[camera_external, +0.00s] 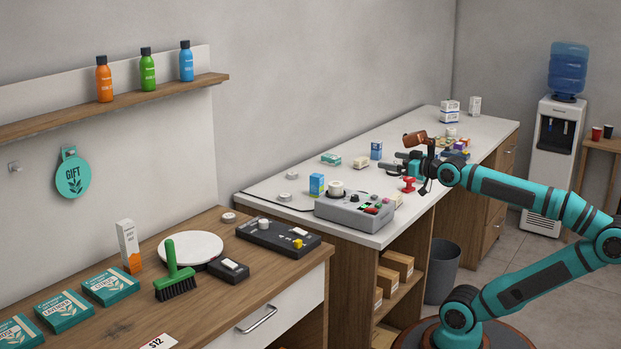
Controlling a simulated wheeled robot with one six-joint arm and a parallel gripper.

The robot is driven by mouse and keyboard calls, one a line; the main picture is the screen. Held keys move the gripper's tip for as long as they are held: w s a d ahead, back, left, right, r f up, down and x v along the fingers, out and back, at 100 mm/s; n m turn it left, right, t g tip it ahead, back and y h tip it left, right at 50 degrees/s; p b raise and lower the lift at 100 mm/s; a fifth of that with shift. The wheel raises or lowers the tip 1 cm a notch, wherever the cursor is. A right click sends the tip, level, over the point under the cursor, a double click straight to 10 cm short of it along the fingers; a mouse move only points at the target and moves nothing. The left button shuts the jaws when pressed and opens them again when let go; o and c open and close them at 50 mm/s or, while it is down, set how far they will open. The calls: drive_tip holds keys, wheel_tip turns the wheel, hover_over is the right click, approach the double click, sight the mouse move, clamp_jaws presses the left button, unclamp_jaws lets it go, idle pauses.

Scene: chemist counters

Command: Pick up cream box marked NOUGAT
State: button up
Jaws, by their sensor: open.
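My gripper (396,162) is open above the right part of the white counter (290,190), its dark fingers pointing left. I see no box between the fingers. No NOUGAT lettering can be read at this size, so I cannot tell which box is the one named. A small cream box (396,200) stands at the right end of the grey console, left of and nearer than my gripper's wrist. Another small pale box (361,162) lies on the counter left of my gripper. My gripper and wrist hide part of the counter behind them.
The grey console (345,213) with knobs stands at the counter's near end. A red object (408,185) is just below my gripper. A blue box (376,150) and a teal-and-white box (331,159) stand left of it. Several small coloured items (455,147) crowd the counter beyond.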

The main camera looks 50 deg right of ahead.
drive_tip(key=shift+w, duration=0.1)
drive_tip(key=shift+c, duration=0.4)
drive_tip(key=g+h, duration=0.2)
drive_tip(key=g, duration=0.7)
hover_over(396, 196)
drive_tip(key=s+a, duration=0.4)
drive_tip(key=a, duration=0.2)
wheel_tip(396, 196, down, 5)
drive_tip(key=s+d+f+n+g+y, duration=0.1)
drive_tip(key=s+d+g+y, duration=0.1)
drive_tip(key=d+g, duration=0.35)
drive_tip(key=shift+t, duration=0.75)
drive_tip(key=x, duration=1.1)
drive_tip(key=shift+w+d+f, duration=0.15)
drive_tip(key=shift+d+f, duration=0.25)
drive_tip(key=shift+s+a+x, duration=0.1)
drive_tip(key=shift+a+x, duration=0.05)
drive_tip(key=shift+x, duration=1.25)
drive_tip(key=shift+s+a+x, duration=0.1)
drive_tip(key=shift+s+x, duration=0.05)
drive_tip(key=shift+x, duration=1.2)
drive_tip(key=shift+c, duration=0.5)
